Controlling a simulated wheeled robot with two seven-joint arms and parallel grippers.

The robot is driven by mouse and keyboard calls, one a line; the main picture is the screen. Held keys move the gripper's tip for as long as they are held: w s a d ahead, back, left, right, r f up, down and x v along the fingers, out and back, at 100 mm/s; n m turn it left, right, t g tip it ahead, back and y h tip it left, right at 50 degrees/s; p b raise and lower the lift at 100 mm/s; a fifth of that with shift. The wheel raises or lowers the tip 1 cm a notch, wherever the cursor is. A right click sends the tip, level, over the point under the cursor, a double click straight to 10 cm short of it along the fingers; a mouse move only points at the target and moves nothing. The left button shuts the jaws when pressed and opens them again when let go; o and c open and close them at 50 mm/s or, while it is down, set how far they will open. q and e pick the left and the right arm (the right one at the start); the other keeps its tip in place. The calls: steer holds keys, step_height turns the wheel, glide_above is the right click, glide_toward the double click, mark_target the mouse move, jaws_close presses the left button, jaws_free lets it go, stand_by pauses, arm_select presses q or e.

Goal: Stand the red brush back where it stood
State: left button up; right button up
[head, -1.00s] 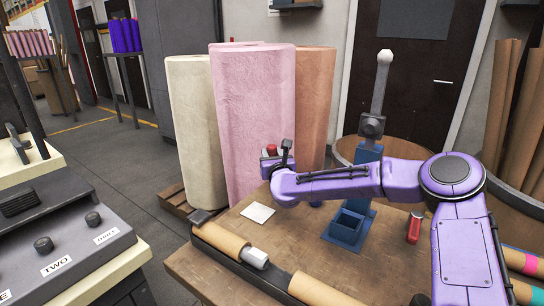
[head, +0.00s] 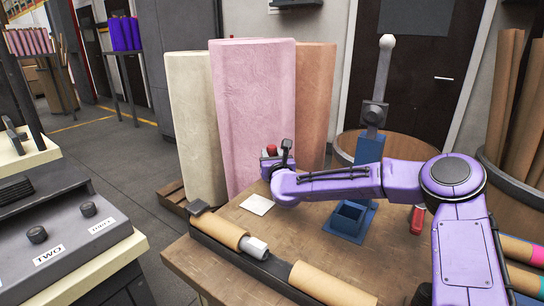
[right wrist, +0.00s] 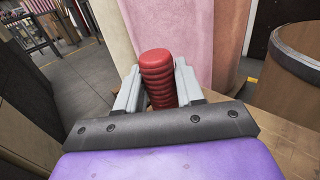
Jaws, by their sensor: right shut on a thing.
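The red brush shows as a ridged red handle, upright between the fingers of my right gripper (right wrist: 158,88) in the right wrist view (right wrist: 157,75). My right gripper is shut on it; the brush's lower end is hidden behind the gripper. In the head view only a small red top of the brush (head: 271,149) shows above the right gripper (head: 270,160), in front of the pink roll. A blue open-topped holder (head: 350,218) stands on the brown table (head: 225,262), right of the gripper, and looks empty. My left gripper is not in view.
A white card (head: 257,204) lies on the table left of the holder. A dark rail with brown tubes (head: 330,285) runs along the front edge. A tall pink roll (head: 250,120) stands behind.

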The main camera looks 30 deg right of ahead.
steer(key=shift+f, duration=0.3)
steer(key=o, duration=1.1)
steer(key=b+v, duration=0.1)
steer(key=v, duration=0.9)
steer(key=shift+s+a, duration=0.15)
steer(key=shift+s, duration=0.1)
